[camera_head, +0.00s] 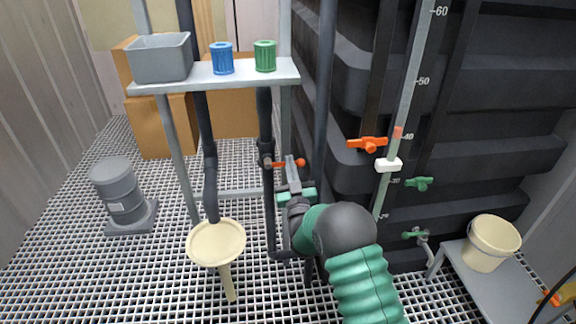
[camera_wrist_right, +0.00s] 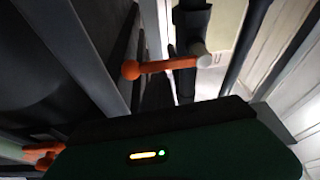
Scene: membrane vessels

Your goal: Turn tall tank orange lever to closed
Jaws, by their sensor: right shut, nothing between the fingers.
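A small orange lever (camera_head: 300,163) with a ball end sits on a valve on the dark vertical pipe. In the right wrist view the lever (camera_wrist_right: 165,66) lies roughly across the pipe. A second orange lever (camera_head: 367,144) is on the dark ribbed tank's side, beside the level gauge; an orange part (camera_wrist_right: 40,155) shows at the wrist view's lower left. My right gripper (camera_head: 291,163) is shut and empty, its fingers overlapping the pipe lever in the head view; I cannot tell whether they touch. My left gripper is not in view.
A shelf (camera_head: 215,80) with a grey bin (camera_head: 160,57) and blue (camera_head: 221,58) and green (camera_head: 265,55) cups stands above the gripper. Green levers (camera_head: 419,183) and a bucket (camera_head: 490,243) are right. Grating at left is partly clear.

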